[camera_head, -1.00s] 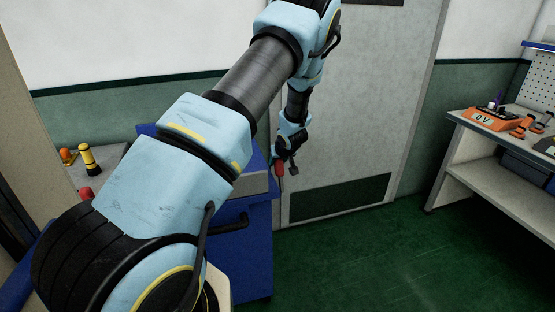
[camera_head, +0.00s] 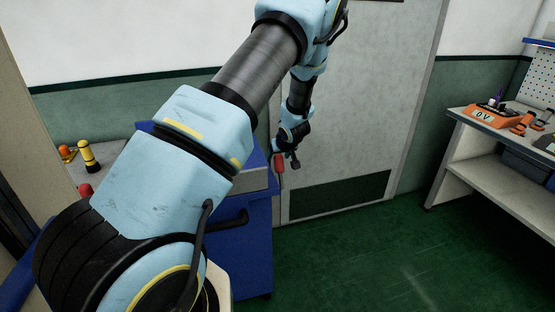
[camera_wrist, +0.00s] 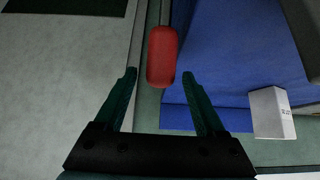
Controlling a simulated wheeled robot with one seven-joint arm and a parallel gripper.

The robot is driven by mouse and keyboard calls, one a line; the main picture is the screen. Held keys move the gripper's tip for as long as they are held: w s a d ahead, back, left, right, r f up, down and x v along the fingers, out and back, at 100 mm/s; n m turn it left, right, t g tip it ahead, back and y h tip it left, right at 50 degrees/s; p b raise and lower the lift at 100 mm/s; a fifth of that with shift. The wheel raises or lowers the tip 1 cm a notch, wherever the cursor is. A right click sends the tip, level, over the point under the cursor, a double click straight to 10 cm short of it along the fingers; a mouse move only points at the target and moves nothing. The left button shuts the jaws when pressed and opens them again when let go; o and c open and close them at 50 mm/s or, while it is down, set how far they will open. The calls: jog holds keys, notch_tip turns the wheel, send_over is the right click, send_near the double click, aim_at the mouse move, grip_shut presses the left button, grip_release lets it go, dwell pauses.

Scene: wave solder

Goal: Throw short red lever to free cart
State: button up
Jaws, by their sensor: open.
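The short red lever (camera_head: 279,162) sticks out at the right side of the blue cart (camera_head: 243,245), near the door. In the wrist view its red grip (camera_wrist: 162,57) hangs on a grey rod, just beyond and between my fingertips. My gripper (camera_head: 287,158) is beside the lever in the head view; in the wrist view my gripper (camera_wrist: 158,78) has its two dark green fingers spread, with the end of the red grip between their tips. I see no contact with either finger. My arm hides part of the cart.
A grey door (camera_head: 355,110) stands close behind my gripper. A workbench (camera_head: 480,130) with an orange meter (camera_head: 484,116) is at right. Yellow-black (camera_head: 88,156) and orange (camera_head: 67,154) knobs stand at left. Green floor is free at lower right.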

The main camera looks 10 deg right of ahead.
jog(key=v, duration=0.8)
jog(key=shift+r+p, duration=0.2)
jog(key=shift+p, duration=0.1)
jog(key=shift+s, duration=0.15)
jog(key=s+a+r+m+g, duration=0.1)
jog(key=s+a+r+g, duration=0.1)
jog(key=s+a, duration=0.5)
jog(key=s+a+r+g, duration=0.2)
jog(key=s+a+r, duration=0.3)
jog(key=s+a, duration=0.2)
jog(key=s+a+r+m+g+h, duration=0.1)
jog(key=s+a+r+g, duration=0.1)
jog(key=s+a, duration=0.6)
jog(key=shift+s+r+m, duration=0.3)
jog(key=shift+s+r, duration=0.55)
jog(key=shift+s, duration=0.35)
